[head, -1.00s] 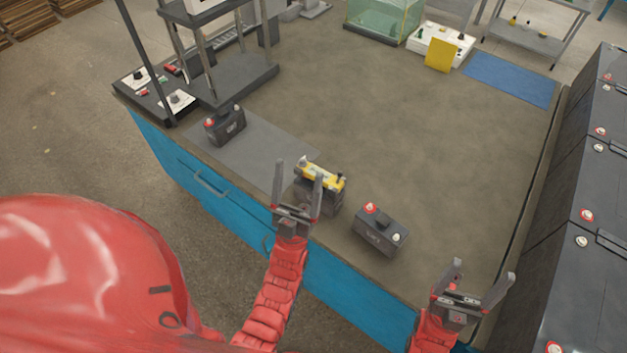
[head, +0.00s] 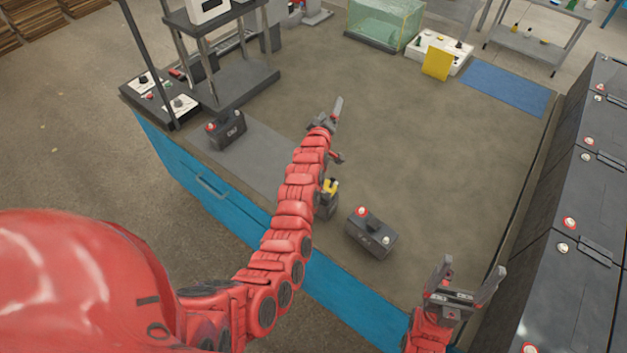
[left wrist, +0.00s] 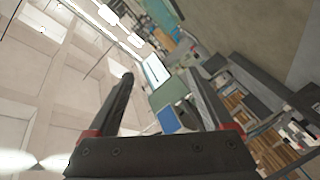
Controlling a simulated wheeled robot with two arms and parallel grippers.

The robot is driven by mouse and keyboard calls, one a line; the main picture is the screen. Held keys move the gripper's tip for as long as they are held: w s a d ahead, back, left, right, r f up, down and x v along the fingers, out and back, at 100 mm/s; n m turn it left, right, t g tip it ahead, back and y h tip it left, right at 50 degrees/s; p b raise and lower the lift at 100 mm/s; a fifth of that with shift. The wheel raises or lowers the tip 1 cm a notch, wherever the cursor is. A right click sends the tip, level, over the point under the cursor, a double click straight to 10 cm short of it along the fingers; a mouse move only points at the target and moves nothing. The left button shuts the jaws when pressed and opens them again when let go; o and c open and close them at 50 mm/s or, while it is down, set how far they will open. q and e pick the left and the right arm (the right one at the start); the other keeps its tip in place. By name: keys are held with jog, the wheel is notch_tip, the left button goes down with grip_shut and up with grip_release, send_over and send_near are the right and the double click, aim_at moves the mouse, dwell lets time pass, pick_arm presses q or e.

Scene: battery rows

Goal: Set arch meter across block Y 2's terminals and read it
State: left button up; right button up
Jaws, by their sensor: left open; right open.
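Three dark battery blocks with terminals stand on the bench: a left block (head: 226,130), a middle block (head: 328,208) and a right block (head: 371,235). Their labels are too small to read, so I cannot tell which is Y 2. A yellow piece that looks like the arch meter (head: 331,186) sits on the middle block, mostly hidden by my left arm. My left gripper (head: 334,124) is beyond it, over the bench, open and empty; its spread fingers show in the left wrist view (left wrist: 160,76). My right gripper (head: 472,266) is open and empty at the bench's near right.
A dark stand (head: 235,85) and small control panels (head: 180,106) occupy the bench's left end. A glass tank (head: 384,25), a white box with a yellow card (head: 437,63) and a blue mat (head: 507,87) are at the back. Large dark batteries (head: 590,200) line the right side. The bench's middle is clear.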

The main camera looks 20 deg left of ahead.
pick_arm(q)
jog(key=d+f+n+g+h, duration=0.1)
jog(key=d+g+h, duration=0.25)
jog(key=g, duration=0.55)
jog(key=s+a+r+n+g+y, duration=0.25)
jog(key=s+g, duration=0.45)
jog(key=s, duration=0.7)
jog(key=f+b, duration=0.1)
jog(key=f, duration=0.2)
jog(key=f+b, duration=0.1)
jog(key=f, duration=0.3)
jog(key=f+b, duration=0.1)
jog(key=f, duration=0.3)
jog(key=shift+a, duration=0.25)
jog(key=shift+s+a+f+p, duration=0.1)
jog(key=shift+f+p, duration=0.15)
jog(key=shift+p, duration=0.2)
jog(key=f+p, duration=0.2)
jog(key=f, duration=0.1)
jog(key=shift+a, duration=0.2)
jog(key=shift+f, duration=0.9)
jog(key=shift+f+b, duration=0.25)
jog(key=shift+b, duration=0.05)
